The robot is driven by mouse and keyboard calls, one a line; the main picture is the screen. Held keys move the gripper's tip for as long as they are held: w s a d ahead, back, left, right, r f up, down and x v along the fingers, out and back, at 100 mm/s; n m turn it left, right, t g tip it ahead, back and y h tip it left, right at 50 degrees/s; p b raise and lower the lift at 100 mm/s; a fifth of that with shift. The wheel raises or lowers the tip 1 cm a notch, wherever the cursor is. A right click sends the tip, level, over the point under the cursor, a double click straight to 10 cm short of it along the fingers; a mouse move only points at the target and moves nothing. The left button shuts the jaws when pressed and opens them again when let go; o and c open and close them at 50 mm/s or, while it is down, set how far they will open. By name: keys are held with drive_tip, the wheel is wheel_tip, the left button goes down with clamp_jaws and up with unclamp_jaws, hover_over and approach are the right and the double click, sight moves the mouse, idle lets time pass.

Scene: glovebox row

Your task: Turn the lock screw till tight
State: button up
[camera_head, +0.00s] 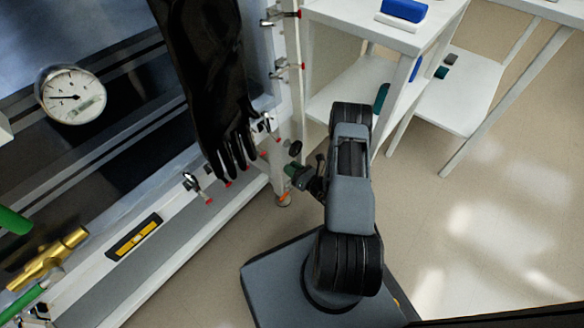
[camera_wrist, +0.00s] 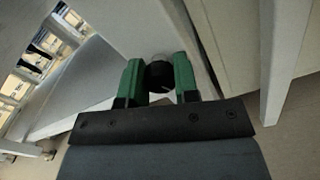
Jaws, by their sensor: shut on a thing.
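The lock screw shows in the wrist view as a dark round knob (camera_wrist: 159,74) between the two green fingers of my gripper (camera_wrist: 158,68). The fingers are shut on it from both sides. Its shaft and thread are hidden. In the head view my gripper (camera_head: 291,170) is beside the white corner post of the glovebox frame, low on its right side. The knob between the fingers cannot be made out there. A dark round disc (camera_head: 295,148) shows just above the fingers; I cannot tell whether it is the same part.
A black glove (camera_head: 208,80) hangs left of my gripper, in front of the glovebox. Red-tipped clamps (camera_head: 281,68) line the frame. A white shelf unit (camera_head: 340,88) stands close behind my arm. Open floor lies to the right.

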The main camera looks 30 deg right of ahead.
drive_tip(key=shift+m+p, duration=0.3)
drive_tip(key=shift+m, duration=2)
drive_tip(key=o, duration=0.9)
drive_tip(key=shift+p+v, duration=1.7)
drive_tip(key=shift+v, duration=5.3)
drive_tip(key=shift+s, duration=0.1)
